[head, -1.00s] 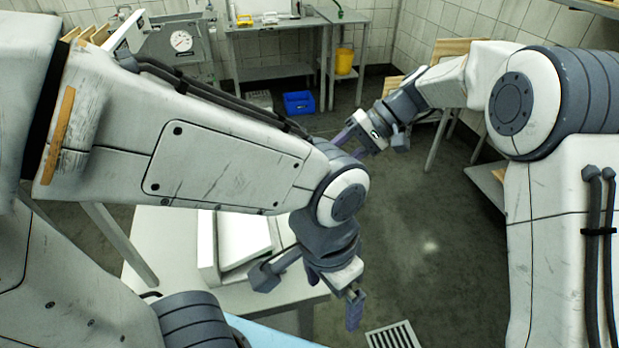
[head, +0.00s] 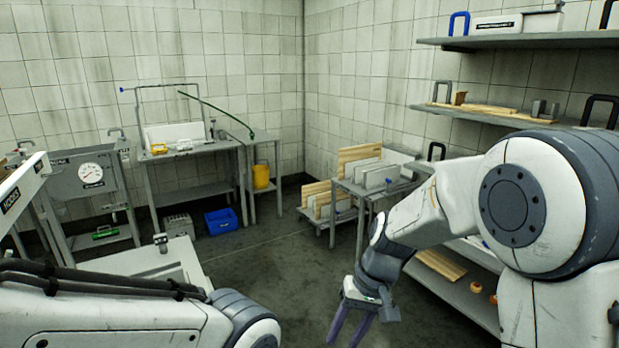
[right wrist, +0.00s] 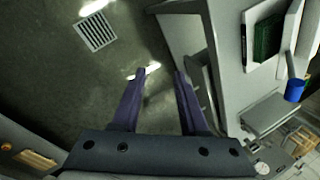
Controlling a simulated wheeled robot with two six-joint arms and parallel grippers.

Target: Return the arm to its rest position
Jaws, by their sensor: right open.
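My right gripper (head: 350,322) hangs at the lower middle of the head view, pointing down over the dark floor. Its two purple fingers are apart with nothing between them. In the right wrist view the open fingers (right wrist: 160,75) show bare floor between them. My left arm crosses the lower left of the head view; its gripper is outside the picture.
A small table (head: 350,186) with boards and white slabs stands beyond my right arm. Shelves (head: 540,40) line the right wall. A blue crate (head: 221,222) and a yellow bucket (head: 261,177) are at the back. A floor drain (right wrist: 96,31) shows in the wrist view. The middle floor is clear.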

